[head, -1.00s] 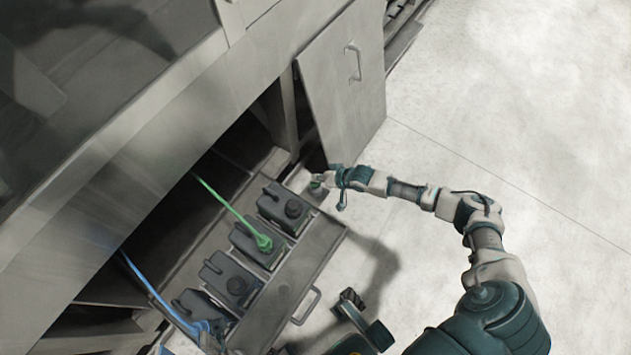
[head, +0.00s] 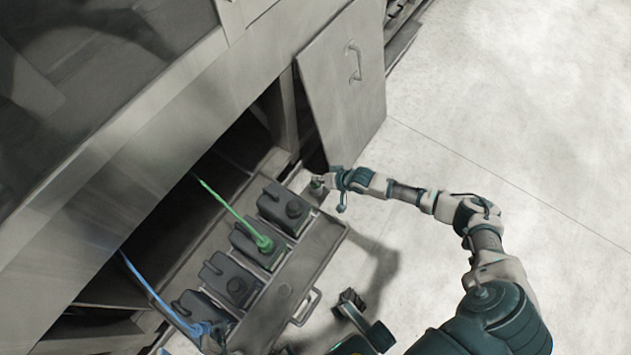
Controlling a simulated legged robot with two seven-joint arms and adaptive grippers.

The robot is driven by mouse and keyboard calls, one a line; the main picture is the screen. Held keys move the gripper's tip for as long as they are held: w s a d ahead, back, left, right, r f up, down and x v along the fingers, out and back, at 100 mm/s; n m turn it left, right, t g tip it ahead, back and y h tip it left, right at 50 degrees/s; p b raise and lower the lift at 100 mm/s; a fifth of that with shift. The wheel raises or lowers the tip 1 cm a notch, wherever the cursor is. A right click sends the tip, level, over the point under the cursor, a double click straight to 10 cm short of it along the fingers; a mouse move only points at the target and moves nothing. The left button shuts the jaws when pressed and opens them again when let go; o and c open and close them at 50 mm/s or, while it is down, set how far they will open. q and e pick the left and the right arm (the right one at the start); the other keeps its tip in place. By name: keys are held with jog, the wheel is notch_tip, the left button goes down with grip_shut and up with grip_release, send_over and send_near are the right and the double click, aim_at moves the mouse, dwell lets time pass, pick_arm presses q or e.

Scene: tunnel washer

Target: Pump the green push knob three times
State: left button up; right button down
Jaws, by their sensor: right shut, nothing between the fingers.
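A small green knob (head: 316,184) shows at the far right corner of the pulled-out drawer, beside the open cabinet door. My right gripper (head: 325,181) is shut and empty, right at the knob and partly covering it. I cannot tell whether the fingertips touch the knob or how far it is pressed.
The pulled-out drawer (head: 319,246) holds a row of dark canisters (head: 283,207). A green hose (head: 229,207) and a blue hose (head: 145,284) run to two of them. The open cabinet door (head: 345,95) stands behind my right gripper. The floor at right is clear.

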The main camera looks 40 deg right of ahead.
jog(key=shift+s+f+b, duration=0.1)
jog(key=shift+f+b, duration=0.5)
jog(key=shift+f, duration=0.65)
dwell(0.6)
dwell(0.3)
jog(key=shift+r+p, duration=1.3)
jog(key=shift+r, duration=0.55)
jog(key=shift+f, duration=0.1)
jog(key=shift+f, duration=0.4)
